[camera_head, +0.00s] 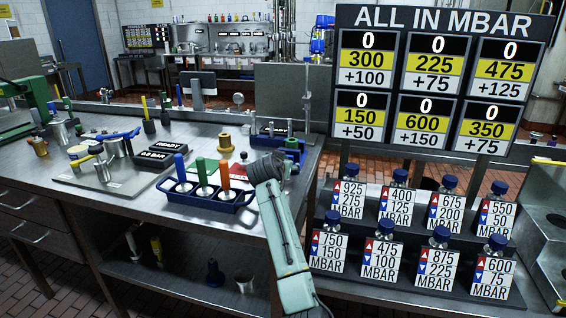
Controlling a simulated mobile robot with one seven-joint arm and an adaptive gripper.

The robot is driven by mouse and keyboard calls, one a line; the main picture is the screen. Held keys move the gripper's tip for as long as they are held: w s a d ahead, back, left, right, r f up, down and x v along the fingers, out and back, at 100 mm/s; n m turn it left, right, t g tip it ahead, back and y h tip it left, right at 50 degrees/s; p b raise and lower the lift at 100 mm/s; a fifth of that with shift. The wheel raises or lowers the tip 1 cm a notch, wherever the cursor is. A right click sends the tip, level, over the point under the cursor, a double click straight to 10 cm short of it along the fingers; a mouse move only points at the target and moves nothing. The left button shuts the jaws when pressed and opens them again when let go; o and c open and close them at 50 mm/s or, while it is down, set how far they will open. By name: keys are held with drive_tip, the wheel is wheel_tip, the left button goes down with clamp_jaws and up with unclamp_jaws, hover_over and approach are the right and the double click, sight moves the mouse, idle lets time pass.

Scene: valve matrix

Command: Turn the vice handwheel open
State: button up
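My arm reaches up from the bottom edge, and my gripper (266,168) is its dark end at the bench's right part. Its fingers are too small and dark to tell open from shut. A blue device (293,145) that looks like the vice stands on the bench just right of and behind my gripper. I cannot make out the handwheel clearly; my gripper and arm hide part of this area. I cannot tell whether the gripper touches the vice.
Left of my gripper, a blue rack (205,200) holds blue, green and orange-handled tools. A brass-coloured fitting (225,143) stands behind it. A stepped stand (410,230) with labelled, blue-capped valves and a large sign (438,80) are at right. The bench's front middle (130,205) is clear.

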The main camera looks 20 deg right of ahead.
drive_tip(key=shift+c, duration=0.3)
drive_tip(key=c, duration=1.1)
